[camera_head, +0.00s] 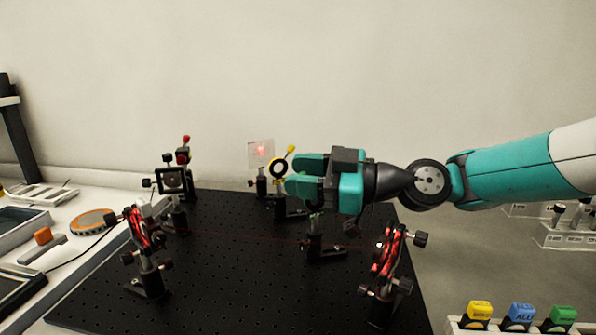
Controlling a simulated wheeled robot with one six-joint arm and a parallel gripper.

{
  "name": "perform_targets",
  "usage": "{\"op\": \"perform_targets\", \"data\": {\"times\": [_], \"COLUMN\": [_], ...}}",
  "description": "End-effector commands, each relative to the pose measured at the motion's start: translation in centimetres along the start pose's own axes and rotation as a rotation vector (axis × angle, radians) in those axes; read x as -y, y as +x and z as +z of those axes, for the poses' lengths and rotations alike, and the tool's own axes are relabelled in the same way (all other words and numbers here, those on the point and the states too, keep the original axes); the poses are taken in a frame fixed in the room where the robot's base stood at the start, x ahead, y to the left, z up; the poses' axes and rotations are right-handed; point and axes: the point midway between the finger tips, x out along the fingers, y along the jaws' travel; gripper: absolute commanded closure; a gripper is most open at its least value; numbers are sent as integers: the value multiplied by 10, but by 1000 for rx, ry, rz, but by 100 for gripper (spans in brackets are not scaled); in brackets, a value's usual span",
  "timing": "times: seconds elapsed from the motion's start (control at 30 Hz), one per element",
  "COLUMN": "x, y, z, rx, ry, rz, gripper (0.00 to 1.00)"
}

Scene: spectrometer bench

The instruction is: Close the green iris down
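My gripper (292,174), teal and dark grey, reaches in from the right above the breadboard, its fingers pointing left. One teal finger shows above the other, but I cannot tell if they are apart or shut on anything. I see no green iris plainly. A post on a black base (325,250) stands right below my gripper, and whatever is on its top is hidden behind the fingers. A yellow iris (279,168) with a yellow lever (291,150) stands just left of the fingertips, seemingly farther back.
The black breadboard (225,285) carries red-and-black mirror mounts at front left (145,232) and front right (388,252). A square mount with a red knob (173,180) stands at the back left. A clear screen (261,153) shows a red spot. Coloured blocks (520,312) sit at lower right.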

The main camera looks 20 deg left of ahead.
Motion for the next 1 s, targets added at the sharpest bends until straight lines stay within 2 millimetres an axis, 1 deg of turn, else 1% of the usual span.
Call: {"op": "perform_targets", "data": {"times": [0.03, 0.07, 0.1, 0.17, 0.2, 0.23, 0.43, 0.63, 0.8, 1.0], "x": [0, 0, 0, 0, 0, 0, 2, 9, 10, 9], "y": [0, 0, 0, 0, 0, 0, 2, 7, 8, 8], "z": [0, 0, 0, 0, 0, 0, 1, 6, 4, 3], "rx": [0, 0, 0, -1, -1, -1, 11, 97, 147, 152], "ry": [0, 0, 0, 0, 0, 0, -16, -101, -143, -144], "rz": [0, 0, -1, -1, -1, -1, -8, -40, -57, -58], "gripper": [61, 63, 72, 86, 95, 100, 100, 100, 100, 100]}}
